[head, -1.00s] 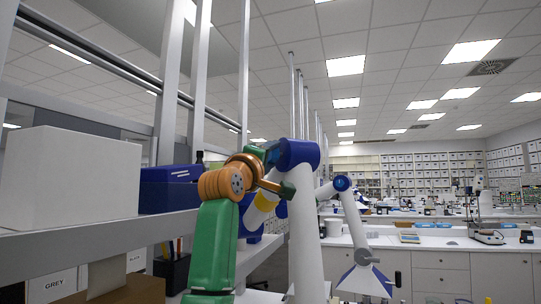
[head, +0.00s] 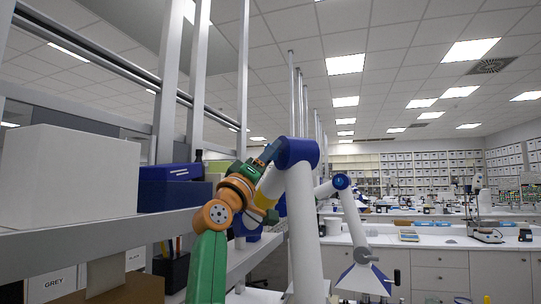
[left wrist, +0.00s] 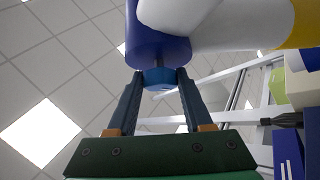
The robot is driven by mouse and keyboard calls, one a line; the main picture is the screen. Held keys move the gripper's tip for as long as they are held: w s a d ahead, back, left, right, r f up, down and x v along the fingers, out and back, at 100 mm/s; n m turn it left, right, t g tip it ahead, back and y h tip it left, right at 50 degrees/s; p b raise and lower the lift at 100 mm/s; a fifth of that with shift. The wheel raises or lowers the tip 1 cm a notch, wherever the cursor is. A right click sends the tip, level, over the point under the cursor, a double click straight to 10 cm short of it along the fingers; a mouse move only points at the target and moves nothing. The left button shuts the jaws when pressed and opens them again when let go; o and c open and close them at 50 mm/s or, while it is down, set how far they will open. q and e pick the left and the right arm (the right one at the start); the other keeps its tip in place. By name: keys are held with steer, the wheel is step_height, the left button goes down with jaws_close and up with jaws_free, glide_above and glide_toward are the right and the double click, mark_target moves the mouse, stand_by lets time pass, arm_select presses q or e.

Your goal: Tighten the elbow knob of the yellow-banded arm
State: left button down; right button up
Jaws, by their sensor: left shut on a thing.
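The yellow-banded arm is a white tube arm (head: 305,235) with a blue elbow joint (head: 297,151). Part of its yellow band (head: 264,202) shows behind my left arm, and the band also shows at the upper right of the left wrist view (left wrist: 303,25). The lighter blue elbow knob (left wrist: 160,77) hangs below the dark blue joint housing (left wrist: 157,42). My left gripper (head: 270,151) reaches the elbow from the left, and its two dark fingers (left wrist: 160,80) are shut on the knob from both sides. In the head view the fingers largely hide the knob. My right gripper is not in view.
A shelf (head: 100,245) at left carries a white box (head: 70,178) and a blue box (head: 170,190). Metal posts rise behind it. A second white arm with a blue joint (head: 341,182) stands to the right. White benches (head: 440,255) fill the right background.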

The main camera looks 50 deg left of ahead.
arm_select(q)
steer(key=shift+a+r+m+t+h, duration=0.1)
steer(key=shift+m+t+h, duration=0.45)
steer(key=shift+m, duration=0.45)
steer(key=shift+m+h, duration=0.45)
steer(key=shift+m, duration=0.05)
steer(key=shift+c, duration=1.5)
jaws_free()
steer(key=shift+s, duration=0.1)
steer(key=a+b+v, duration=0.1)
steer(key=b+v, duration=0.6)
steer(key=shift+d+b, duration=0.4)
steer(key=shift+d, duration=0.05)
